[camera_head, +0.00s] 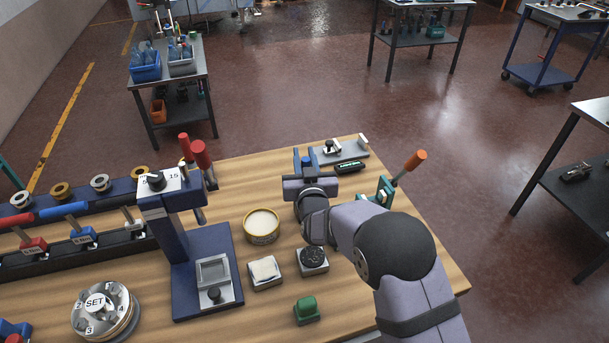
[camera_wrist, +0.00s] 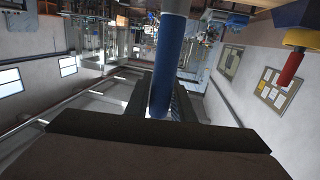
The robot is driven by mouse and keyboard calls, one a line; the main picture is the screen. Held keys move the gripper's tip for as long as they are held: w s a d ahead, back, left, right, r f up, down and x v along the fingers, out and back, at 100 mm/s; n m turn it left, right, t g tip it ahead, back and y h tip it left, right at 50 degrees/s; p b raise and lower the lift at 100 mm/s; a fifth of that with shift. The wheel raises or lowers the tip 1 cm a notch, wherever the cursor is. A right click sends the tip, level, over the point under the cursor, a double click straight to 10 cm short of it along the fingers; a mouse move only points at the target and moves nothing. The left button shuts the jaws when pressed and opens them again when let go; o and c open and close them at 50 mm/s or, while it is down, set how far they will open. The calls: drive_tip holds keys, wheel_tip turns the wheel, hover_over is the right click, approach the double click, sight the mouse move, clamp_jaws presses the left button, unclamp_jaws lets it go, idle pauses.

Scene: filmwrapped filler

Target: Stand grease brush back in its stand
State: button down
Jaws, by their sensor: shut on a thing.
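My gripper (camera_head: 307,172) is over the back middle of the wooden bench, shut on the grease brush. In the wrist view the brush shows as a thick blue handle (camera_wrist: 167,65) between the dark jaws, with a grey part at the top edge of the picture. Its bristles are not visible, and in the head view my gripper and arm mostly hide it. I cannot tell for sure which item is the stand. A grey square base with a dark round top (camera_head: 312,259) and a round tin with pale contents (camera_head: 262,225) are on the bench near my arm.
A teal holder with an orange-handled lever (camera_head: 388,190) is close right. A white pad (camera_head: 264,270) and green block (camera_head: 306,309) sit in front.

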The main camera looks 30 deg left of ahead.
wheel_tip(320, 180, down, 6)
drive_tip(key=shift+r+p, duration=0.15)
drive_tip(key=shift+p, duration=0.75)
drive_tip(key=shift+f, duration=0.2)
drive_tip(key=c, duration=1.5)
unclamp_jaws()
drive_tip(key=shift+c, duration=0.2)
drive_tip(key=shift+s+r, duration=0.1)
drive_tip(key=shift+r, duration=0.1)
drive_tip(key=b+v, duration=0.4)
drive_tip(key=v, duration=0.8)
